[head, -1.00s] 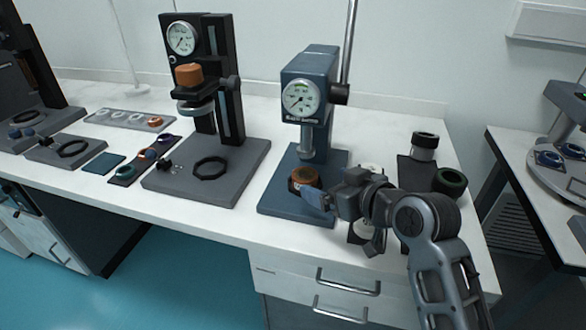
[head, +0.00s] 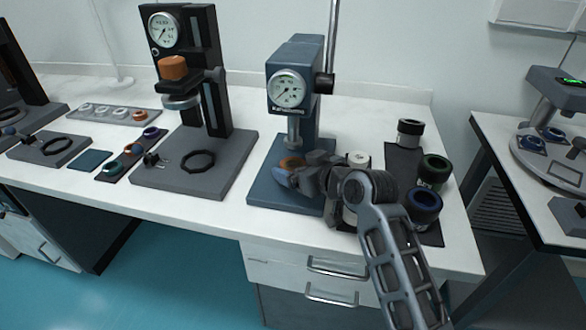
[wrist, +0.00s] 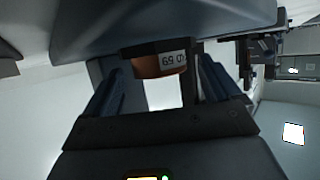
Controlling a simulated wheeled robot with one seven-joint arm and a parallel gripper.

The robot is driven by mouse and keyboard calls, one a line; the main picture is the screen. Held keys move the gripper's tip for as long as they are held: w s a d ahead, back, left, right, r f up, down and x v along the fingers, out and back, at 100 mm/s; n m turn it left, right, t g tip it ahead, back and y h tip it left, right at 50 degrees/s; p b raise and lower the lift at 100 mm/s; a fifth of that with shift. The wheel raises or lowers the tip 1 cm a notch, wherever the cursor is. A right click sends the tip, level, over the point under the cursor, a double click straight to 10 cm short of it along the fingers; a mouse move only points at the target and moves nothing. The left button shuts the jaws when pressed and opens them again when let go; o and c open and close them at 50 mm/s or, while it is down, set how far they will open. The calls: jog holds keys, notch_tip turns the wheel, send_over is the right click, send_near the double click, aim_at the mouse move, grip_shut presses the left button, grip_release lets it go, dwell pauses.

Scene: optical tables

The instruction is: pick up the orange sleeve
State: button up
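An orange sleeve (head: 292,162) sits on the base of the blue gauge press, under its ram. My gripper (head: 288,178) is low over that base and partly hides the sleeve. In the wrist view the orange sleeve (wrist: 160,64) shows a dark band and a white printed label. It lies ahead, between the two fingers of my gripper (wrist: 158,82). The fingers are apart; I cannot tell whether they touch its sides. Another orange piece (head: 173,68) sits high on the black gauge press.
The blue press (head: 290,88) and its ram stand close above my gripper. The black press (head: 205,110) is to the left. Right of my arm, a dark mat (head: 402,160) carries black, green and blue-ringed sleeves. A white part (head: 358,158) stands close beside my gripper.

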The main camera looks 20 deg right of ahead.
jog(key=c, duration=1.2)
